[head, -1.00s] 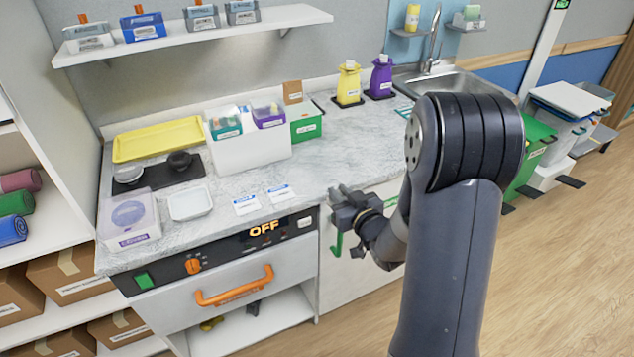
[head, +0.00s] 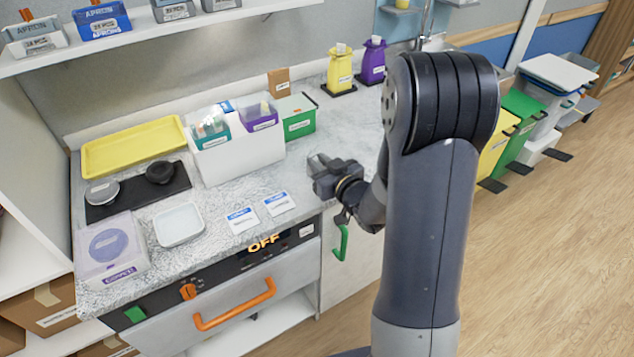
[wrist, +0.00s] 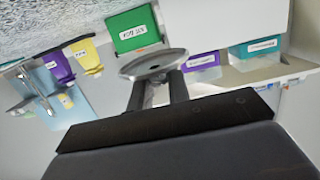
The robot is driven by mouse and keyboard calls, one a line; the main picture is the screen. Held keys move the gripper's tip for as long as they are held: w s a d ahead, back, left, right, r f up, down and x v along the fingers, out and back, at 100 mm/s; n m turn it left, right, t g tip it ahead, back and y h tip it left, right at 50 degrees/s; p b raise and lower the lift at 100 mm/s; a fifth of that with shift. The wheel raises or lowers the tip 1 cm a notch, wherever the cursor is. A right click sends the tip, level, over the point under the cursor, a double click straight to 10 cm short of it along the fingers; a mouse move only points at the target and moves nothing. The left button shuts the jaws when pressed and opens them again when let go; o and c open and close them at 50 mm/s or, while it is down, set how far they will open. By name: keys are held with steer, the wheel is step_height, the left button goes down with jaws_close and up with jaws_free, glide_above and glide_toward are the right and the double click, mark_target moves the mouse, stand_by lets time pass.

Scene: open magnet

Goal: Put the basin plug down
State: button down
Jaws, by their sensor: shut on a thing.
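My gripper (head: 325,172) is beside the front part of the marble counter (head: 240,202), to the right of two labelled cards. In the wrist view my gripper (wrist: 158,88) is shut on a grey round disc with a flat rim, which I take to be the basin plug (wrist: 152,63). The plug looks held clear of any surface. A black mat (head: 103,212) at the counter's left carries a grey round piece (head: 101,192) and a black round piece (head: 159,172).
A white square dish (head: 180,224), a clear-lidded box (head: 112,250) and a yellow tray (head: 130,147) stand at the left. A white bin rack (head: 240,158) and a green box (head: 297,118) stand behind. Bare counter lies around the cards (head: 243,220).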

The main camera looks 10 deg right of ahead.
steer(key=shift+f, duration=3.55)
steer(key=shift+f, duration=0.2)
steer(key=c, duration=1.3)
jaws_free()
steer(key=shift+c, duration=0.2)
steer(key=shift+r, duration=0.15)
